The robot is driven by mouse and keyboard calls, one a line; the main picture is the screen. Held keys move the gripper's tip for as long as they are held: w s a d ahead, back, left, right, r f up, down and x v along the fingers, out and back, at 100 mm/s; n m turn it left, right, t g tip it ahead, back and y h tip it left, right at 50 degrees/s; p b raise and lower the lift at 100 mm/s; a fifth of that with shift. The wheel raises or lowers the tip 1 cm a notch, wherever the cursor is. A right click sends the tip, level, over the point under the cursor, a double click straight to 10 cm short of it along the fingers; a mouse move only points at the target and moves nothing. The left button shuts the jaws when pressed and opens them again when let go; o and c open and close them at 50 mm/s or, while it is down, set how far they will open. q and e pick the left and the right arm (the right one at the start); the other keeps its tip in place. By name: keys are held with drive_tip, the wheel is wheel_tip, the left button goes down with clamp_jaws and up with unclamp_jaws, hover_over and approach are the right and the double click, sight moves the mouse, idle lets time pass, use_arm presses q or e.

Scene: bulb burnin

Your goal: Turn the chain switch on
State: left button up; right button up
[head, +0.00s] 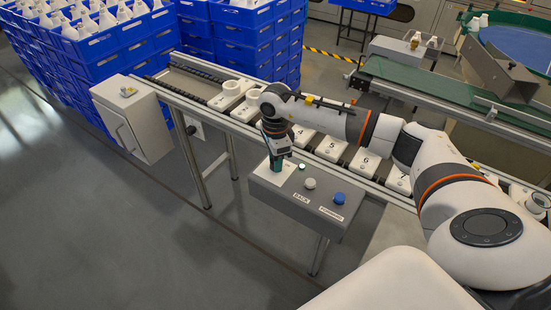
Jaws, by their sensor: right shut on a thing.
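A grey control panel (264,190) is fixed at the front of the conveyor. At its left end is a white plate (287,169), where my right gripper (277,164) points down with its fingers shut. The fingers hide what they hold; from its place it appears to be the chain switch knob. My left gripper is not in view.
A conveyor with several numbered white blocks (329,149) runs behind the panel. A grey box (133,117) hangs at its left end. Blue crates (106,63) with white bulbs are stacked behind. The floor at front left is clear.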

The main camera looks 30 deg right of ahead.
drive_tip(key=shift+r, duration=0.1)
drive_tip(key=o, duration=1)
drive_tip(key=shift+c, duration=0.2)
wheel_tip(320, 180, up, 12)
drive_tip(key=b, duration=0.1)
